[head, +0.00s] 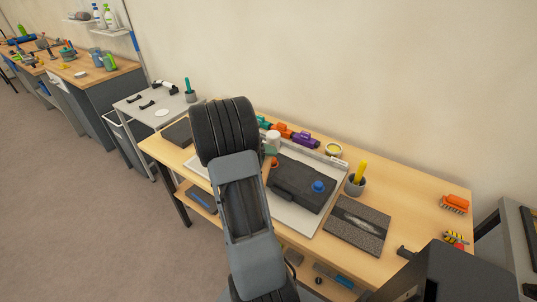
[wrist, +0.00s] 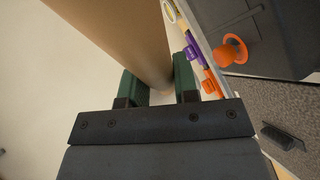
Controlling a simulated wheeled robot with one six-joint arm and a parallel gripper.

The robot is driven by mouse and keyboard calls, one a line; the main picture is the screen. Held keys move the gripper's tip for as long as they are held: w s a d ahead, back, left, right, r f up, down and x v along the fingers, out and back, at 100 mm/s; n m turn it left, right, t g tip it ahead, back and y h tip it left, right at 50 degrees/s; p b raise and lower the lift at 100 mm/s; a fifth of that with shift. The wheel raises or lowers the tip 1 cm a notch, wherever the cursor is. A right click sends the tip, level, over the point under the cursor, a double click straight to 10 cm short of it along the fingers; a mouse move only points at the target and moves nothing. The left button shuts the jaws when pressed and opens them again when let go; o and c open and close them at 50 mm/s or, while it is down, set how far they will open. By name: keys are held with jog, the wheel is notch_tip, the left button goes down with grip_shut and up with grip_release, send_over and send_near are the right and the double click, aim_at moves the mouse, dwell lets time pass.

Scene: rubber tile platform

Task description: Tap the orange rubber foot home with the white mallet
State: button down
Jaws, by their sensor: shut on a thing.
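My gripper (wrist: 160,90) is shut on a thick tan shaft (wrist: 120,35), which looks like the mallet's handle, between its green fingers. A small white piece (head: 272,140) beside my arm in the head view may be the mallet's head; I cannot tell for sure. The orange rubber foot (wrist: 231,51) stands out from the dark case (wrist: 275,35) in the wrist view. In the head view, the foot (head: 274,161) shows at the case's left end, close to my arm. A blue foot (head: 318,186) sits on the case (head: 297,190). My arm hides most of my gripper in the head view.
The case lies on a grey tray (head: 297,220) on the wooden bench (head: 400,205). Orange (head: 282,129) and purple (head: 302,139) clamps lie behind it. A cup with a yellow handle (head: 356,185), a dark textured mat (head: 357,225) and an orange brush (head: 454,203) are to the right.

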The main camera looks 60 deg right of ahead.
notch_tip(320, 180, down, 5)
jog(key=b, duration=0.4)
jog(key=shift+r, duration=0.5)
notch_tip(320, 180, up, 5)
jog(key=p, duration=0.3)
jog(key=c, duration=1.4)
grip_release()
grip_shut()
jog(key=shift+f+b, duration=0.1)
jog(key=shift+b, duration=0.35)
